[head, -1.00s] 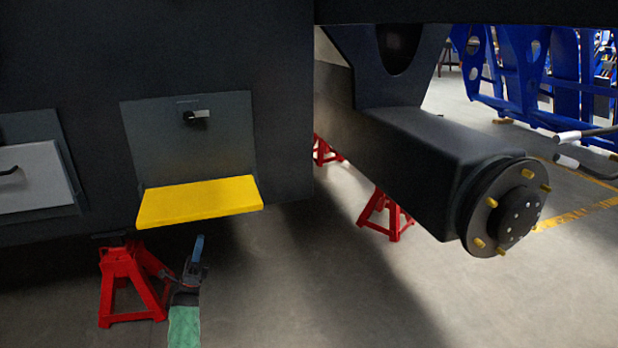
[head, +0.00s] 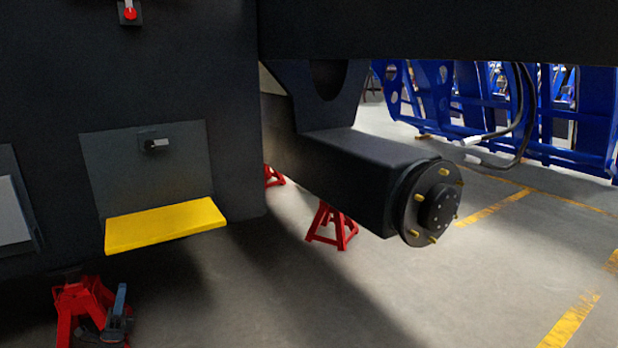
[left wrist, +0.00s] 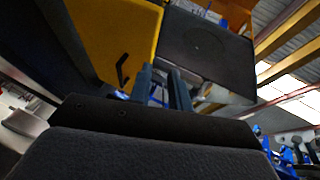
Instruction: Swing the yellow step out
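The yellow step (head: 165,225) is a flat tread at the foot of a grey plate (head: 150,172) on the dark chassis side. A small latch with a light grip (head: 156,144) sits on the plate above it. My left gripper (head: 118,308) is below the step, apart from it, by the red stand at lower left. In the left wrist view its two bluish fingers (left wrist: 160,88) stand apart with nothing visible between them. A yellow panel (left wrist: 120,38) with a black bar fills the upper left there; I cannot tell whether it is the step. My right gripper is out of view.
A red jack stand (head: 78,310) stands beside my left gripper; another (head: 332,228) is under the axle. The axle hub (head: 430,202) sticks out at centre right. A red knob (head: 129,13) is at the top. Blue frames (head: 540,110) stand behind; the right floor is clear.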

